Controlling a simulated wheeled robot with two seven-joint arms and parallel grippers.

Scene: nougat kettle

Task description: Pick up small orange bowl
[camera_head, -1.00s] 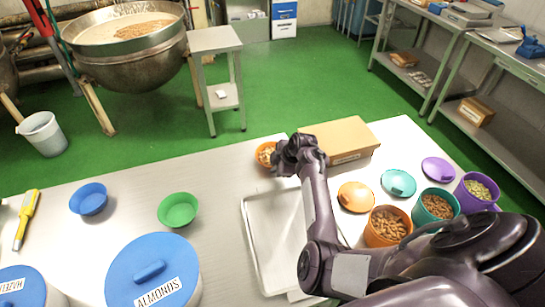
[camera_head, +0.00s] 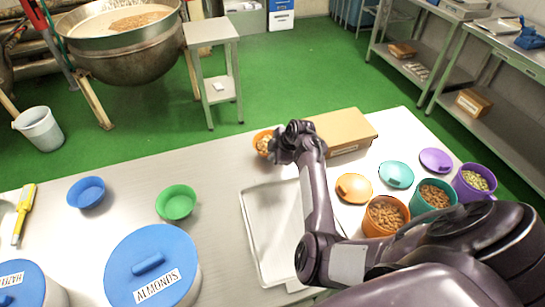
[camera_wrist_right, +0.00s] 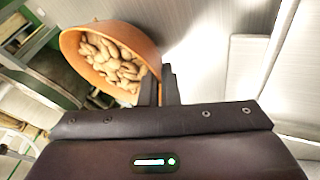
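The small orange bowl (camera_head: 262,142) with pale nuts in it is near the far edge of the table, left of the cardboard box. In the right wrist view the bowl (camera_wrist_right: 140,42) shows large at upper left, with its nuts inside. My right gripper (camera_head: 277,148) is at the bowl's right side. In the wrist view its two fingers (camera_wrist_right: 159,88) are close together, with the bowl's wall between them. Whether the bowl is off the table is not clear. My left gripper is not in view.
A cardboard box (camera_head: 342,130) stands right of the gripper. A metal tray (camera_head: 252,232) lies under my right arm. Orange, teal and purple tubs of nuts and their lids are at right. Blue (camera_head: 86,192) and green (camera_head: 176,202) bowls are at left.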

